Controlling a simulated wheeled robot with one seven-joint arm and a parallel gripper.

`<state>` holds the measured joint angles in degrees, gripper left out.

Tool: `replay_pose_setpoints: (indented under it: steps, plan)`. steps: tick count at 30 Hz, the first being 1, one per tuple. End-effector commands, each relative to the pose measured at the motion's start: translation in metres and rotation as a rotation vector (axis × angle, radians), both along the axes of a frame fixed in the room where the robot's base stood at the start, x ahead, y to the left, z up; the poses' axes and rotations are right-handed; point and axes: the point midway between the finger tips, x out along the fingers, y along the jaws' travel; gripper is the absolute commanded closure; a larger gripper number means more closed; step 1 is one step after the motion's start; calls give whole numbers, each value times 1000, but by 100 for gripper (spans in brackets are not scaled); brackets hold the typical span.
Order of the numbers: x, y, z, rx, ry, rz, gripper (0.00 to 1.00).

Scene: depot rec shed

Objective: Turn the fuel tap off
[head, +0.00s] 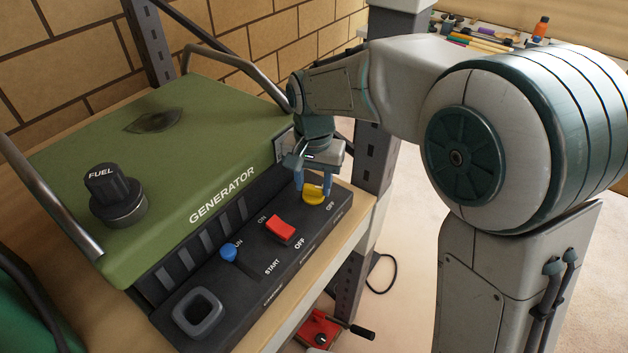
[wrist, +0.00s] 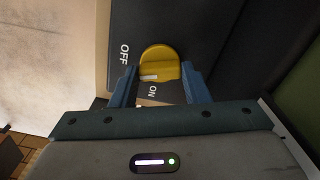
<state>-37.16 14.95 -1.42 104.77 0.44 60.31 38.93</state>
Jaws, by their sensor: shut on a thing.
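The fuel tap is a round yellow knob (head: 313,195) at the far right end of the generator's dark control panel. In the wrist view the yellow knob (wrist: 158,58) carries a short white mark on its lower left part. The OFF label (wrist: 125,54) is left of the knob and the ON label (wrist: 152,91) is below it. The mark lies on the side between these labels; its exact setting is hard to tell. My gripper (head: 313,185) reaches down from above, its blue fingers on either side of the knob. In the wrist view my gripper (wrist: 160,84) is shut on it.
The green generator (head: 165,150) sits on a wooden shelf (head: 262,330). A black FUEL cap (head: 115,195) is on top. A metal shelf post (head: 375,155) stands close behind my gripper.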

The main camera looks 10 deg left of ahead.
Motion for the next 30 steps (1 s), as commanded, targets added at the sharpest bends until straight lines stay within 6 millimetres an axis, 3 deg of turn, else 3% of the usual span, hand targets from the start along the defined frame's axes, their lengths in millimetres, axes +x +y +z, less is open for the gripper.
replay_pose_setpoints:
  steps: [12, 30]
  plan:
    - [0, 1, 1, 2, -2, -270, 81]
    - [0, 1, 1, 2, -2, -351, 81]
